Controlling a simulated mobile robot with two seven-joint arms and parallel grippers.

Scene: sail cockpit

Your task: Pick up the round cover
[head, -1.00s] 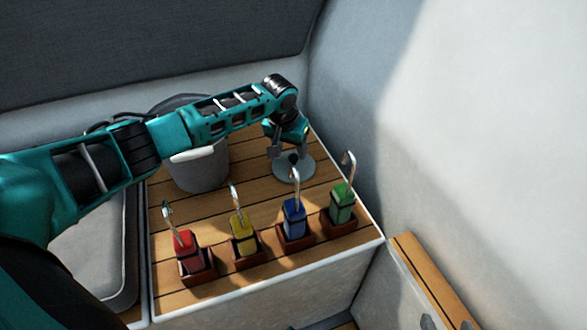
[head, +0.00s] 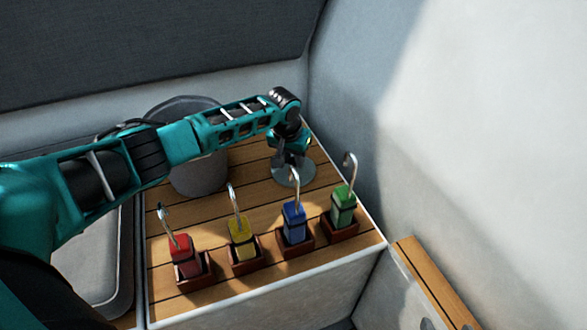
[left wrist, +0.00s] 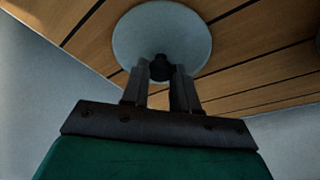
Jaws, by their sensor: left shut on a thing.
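The round cover (head: 306,176) is a pale grey disc with a dark knob in its middle. It lies on the slatted wooden top at the back right in the head view. In the left wrist view the round cover (left wrist: 140,38) shows as a disc against the slats. My left gripper (head: 288,163) is above it, fingers pointing down. In the left wrist view my left gripper (left wrist: 163,75) has its two fingers closed on the dark knob. The disc seems to rest on the slats. My right gripper is not in view.
Red (head: 184,254), yellow (head: 241,238), blue (head: 295,222) and green (head: 342,206) blocks with metal hooks stand in brown holders along the front. A grey bucket (head: 200,176) stands behind, under my left arm. A pale wall (head: 470,120) rises close on the right.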

